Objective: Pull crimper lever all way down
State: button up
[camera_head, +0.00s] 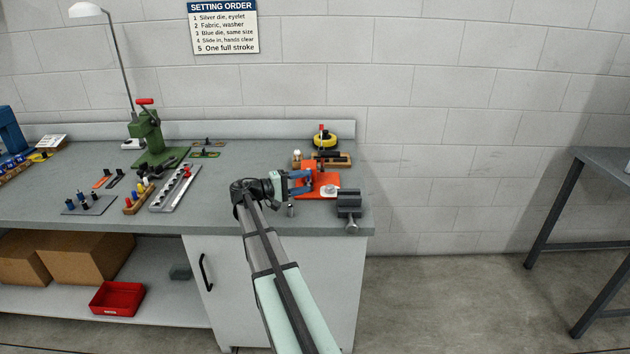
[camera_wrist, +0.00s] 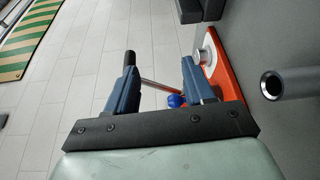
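My gripper (camera_head: 305,183) is at the right part of the bench, beside an orange tool base (camera_head: 325,190). In the wrist view its two blue fingers (camera_wrist: 160,88) are apart. A thin metal rod with a blue ball (camera_wrist: 176,100) shows in the gap, and a dark grip (camera_wrist: 130,58) shows beyond the left finger. I cannot tell whether the fingers touch the rod. A green press with a red-tipped handle (camera_head: 145,101) stands at the left. I cannot tell for sure which lever is the crimper's.
A dark vise (camera_head: 348,203) sits at the bench's right front corner. A rail tray (camera_head: 175,188) is to the left.

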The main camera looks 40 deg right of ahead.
jog(key=shift+v, duration=0.9)
